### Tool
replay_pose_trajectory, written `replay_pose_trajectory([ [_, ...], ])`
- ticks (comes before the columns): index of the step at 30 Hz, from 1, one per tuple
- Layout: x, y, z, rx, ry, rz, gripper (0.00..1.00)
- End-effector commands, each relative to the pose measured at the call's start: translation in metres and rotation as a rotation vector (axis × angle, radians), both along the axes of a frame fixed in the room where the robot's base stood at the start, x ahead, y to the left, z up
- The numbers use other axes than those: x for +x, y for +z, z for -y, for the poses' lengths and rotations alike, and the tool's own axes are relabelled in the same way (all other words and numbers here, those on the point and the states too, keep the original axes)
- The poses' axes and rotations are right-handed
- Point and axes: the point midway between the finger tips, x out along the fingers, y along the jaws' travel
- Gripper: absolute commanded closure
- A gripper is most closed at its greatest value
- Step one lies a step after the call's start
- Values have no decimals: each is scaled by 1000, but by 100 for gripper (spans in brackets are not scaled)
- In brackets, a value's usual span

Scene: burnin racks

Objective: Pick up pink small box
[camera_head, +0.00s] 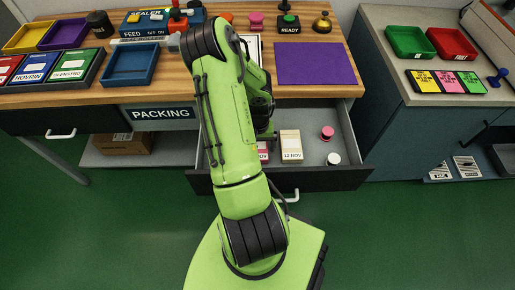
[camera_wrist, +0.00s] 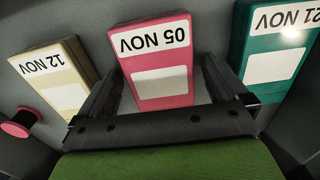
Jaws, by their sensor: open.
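The pink small box (camera_wrist: 157,62), labelled "05 NOV" with a white patch below, lies in the open drawer (camera_head: 352,178). In the wrist view it sits between the two fingers of my gripper (camera_wrist: 160,92), with a little gap visible at each side. My gripper is open around it. In the head view only a small part of the pink box (camera_head: 263,151) shows, because my green arm covers the rest. My gripper itself is mostly hidden behind the arm there.
A cream "12 NOV" box (camera_wrist: 52,75) lies left of the pink box in the wrist view, and a teal "21 NOV" box (camera_wrist: 278,55) lies right. A pink round spool (camera_wrist: 20,122) is at the left. The drawer walls surround them.

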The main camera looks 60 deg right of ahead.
Motion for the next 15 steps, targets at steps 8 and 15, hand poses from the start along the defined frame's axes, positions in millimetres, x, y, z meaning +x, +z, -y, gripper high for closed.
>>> replay_pose_trajectory([
  [8, 0, 2, 0, -1, 0, 0, 21],
  [15, 0, 2, 0, -1, 0, 0, 58],
])
